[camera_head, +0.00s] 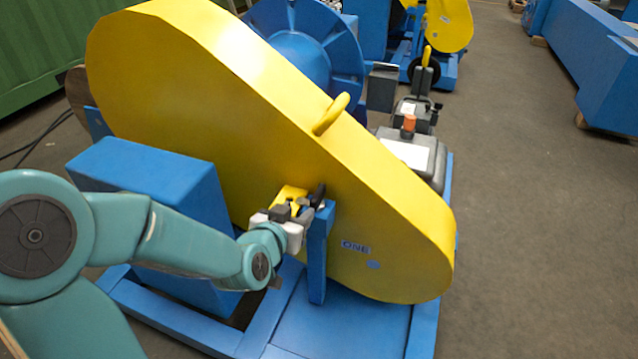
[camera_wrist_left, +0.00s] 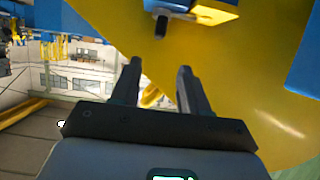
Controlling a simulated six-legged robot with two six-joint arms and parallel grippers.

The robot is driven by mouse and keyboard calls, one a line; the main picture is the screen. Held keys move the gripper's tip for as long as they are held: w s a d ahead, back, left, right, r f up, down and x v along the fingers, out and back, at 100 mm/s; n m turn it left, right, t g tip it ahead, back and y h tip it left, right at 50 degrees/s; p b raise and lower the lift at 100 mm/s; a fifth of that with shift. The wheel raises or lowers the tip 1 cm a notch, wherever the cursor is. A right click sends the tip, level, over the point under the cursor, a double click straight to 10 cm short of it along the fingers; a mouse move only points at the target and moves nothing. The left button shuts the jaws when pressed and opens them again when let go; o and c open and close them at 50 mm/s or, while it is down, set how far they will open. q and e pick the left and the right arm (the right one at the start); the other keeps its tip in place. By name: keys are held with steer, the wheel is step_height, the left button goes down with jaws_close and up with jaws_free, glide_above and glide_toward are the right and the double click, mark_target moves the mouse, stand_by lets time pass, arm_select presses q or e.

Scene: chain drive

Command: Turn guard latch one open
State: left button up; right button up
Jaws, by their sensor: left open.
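The large yellow chain guard (camera_head: 230,95) carries a label reading ONE (camera_head: 355,246) near its lower right end. Guard latch one (camera_head: 319,195) is a dark handle at the top of a blue post (camera_head: 317,262), beside a yellow bracket. My left gripper (camera_head: 305,207) is at the latch and partly covers it. In the left wrist view, my left gripper (camera_wrist_left: 159,70) has its two fingers apart with nothing clearly held between them. The dark latch end (camera_wrist_left: 162,27) shows beyond the fingertips, apart from them in the picture. My right gripper is not in view.
A blue box housing (camera_head: 150,190) stands left of the post, close to my left arm. A yellow loop handle (camera_head: 332,114) rises from the guard's top edge. A grey motor unit (camera_head: 410,155) stands behind.

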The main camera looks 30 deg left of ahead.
mark_target(317, 193)
arm_select(q)
steer(key=b+x, duration=0.2)
steer(key=x, duration=1)
steer(key=shift+w+f+b, duration=0.15)
steer(key=shift+w+b, duration=0.2)
steer(key=shift+b, duration=0.05)
steer(key=shift+w+a+f, duration=0.15)
steer(key=shift+w, duration=0.45)
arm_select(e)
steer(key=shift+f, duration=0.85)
arm_select(q)
jaws_close()
